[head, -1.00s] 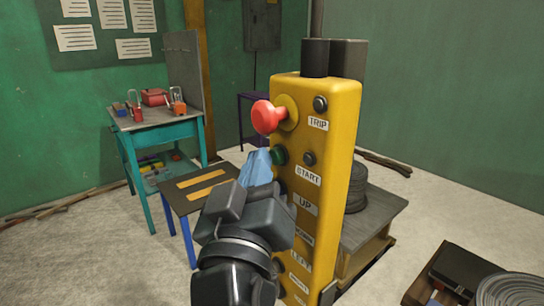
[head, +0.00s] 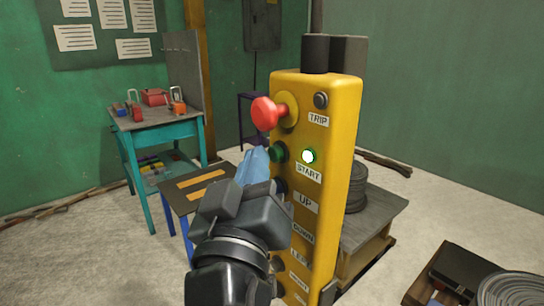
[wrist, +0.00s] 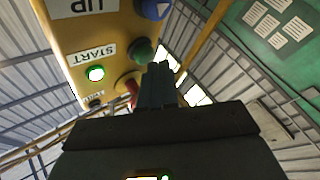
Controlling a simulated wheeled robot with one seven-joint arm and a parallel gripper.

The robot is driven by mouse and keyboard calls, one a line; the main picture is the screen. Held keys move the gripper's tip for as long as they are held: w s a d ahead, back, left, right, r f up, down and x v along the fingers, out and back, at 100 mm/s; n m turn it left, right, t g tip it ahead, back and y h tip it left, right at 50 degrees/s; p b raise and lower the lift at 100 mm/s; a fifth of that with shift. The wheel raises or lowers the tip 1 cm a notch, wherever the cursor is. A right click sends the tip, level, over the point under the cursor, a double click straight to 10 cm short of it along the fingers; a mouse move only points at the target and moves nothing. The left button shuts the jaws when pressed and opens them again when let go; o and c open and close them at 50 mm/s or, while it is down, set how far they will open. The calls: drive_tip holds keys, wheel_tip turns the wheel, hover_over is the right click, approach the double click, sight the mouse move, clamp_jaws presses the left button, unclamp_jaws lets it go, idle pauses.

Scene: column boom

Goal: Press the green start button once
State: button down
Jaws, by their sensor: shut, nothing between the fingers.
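The green start button (head: 279,153) sticks out from the left face of the yellow control box, level with the START label (head: 308,172). The small lamp (head: 308,156) above that label glows white-green. My gripper (head: 258,155) has its blue fingers shut and empty, just left of the green button, with a small gap seeming to lie between them. In the wrist view the green button (wrist: 142,50) shows just left of my fingertips (wrist: 160,68), and the lit lamp (wrist: 95,73) shows on the box.
The red mushroom knob (head: 267,113) sits above the green button, close over my fingertips. A dark button lies below, partly hidden by my gripper. A blue-legged stool (head: 207,187) and a teal workbench (head: 160,124) stand behind to the left.

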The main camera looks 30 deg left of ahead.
drive_tip(key=shift+s+a, duration=0.15)
drive_tip(key=shift+s, duration=0.3)
drive_tip(key=shift+s+a+b, duration=0.3)
drive_tip(key=shift+s+b, duration=0.1)
drive_tip(key=shift+s, duration=0.35)
drive_tip(key=shift+s+a+b, duration=0.35)
drive_tip(key=shift+s, duration=0.45)
drive_tip(key=shift+s+a+b, duration=0.3)
drive_tip(key=shift+s+b, duration=0.1)
drive_tip(key=shift+s, duration=0.35)
drive_tip(key=d+f+g, duration=0.3)
drive_tip(key=d+f, duration=1.4)
drive_tip(key=f, duration=0.3)
drive_tip(key=s+d+f+m+g+h, duration=0.1)
drive_tip(key=s+d+f, duration=0.25)
drive_tip(key=d, duration=0.25)
drive_tip(key=s+d+f+m+h, duration=0.1)
drive_tip(key=s+d+f, duration=0.25)
drive_tip(key=d, duration=0.25)
drive_tip(key=s+d+m+h, duration=0.2)
drive_tip(key=s+d+m, duration=0.1)
drive_tip(key=s+d, duration=0.4)
drive_tip(key=s+d+r+m+g+h, duration=0.1)
drive_tip(key=s+d+m+h, duration=0.2)
drive_tip(key=s+d, duration=0.4)
drive_tip(key=s+m, duration=0.1)
drive_tip(key=s, duration=0.4)
drive_tip(key=shift+r+m+h, duration=0.15)
drive_tip(key=shift+m+h, duration=0.15)
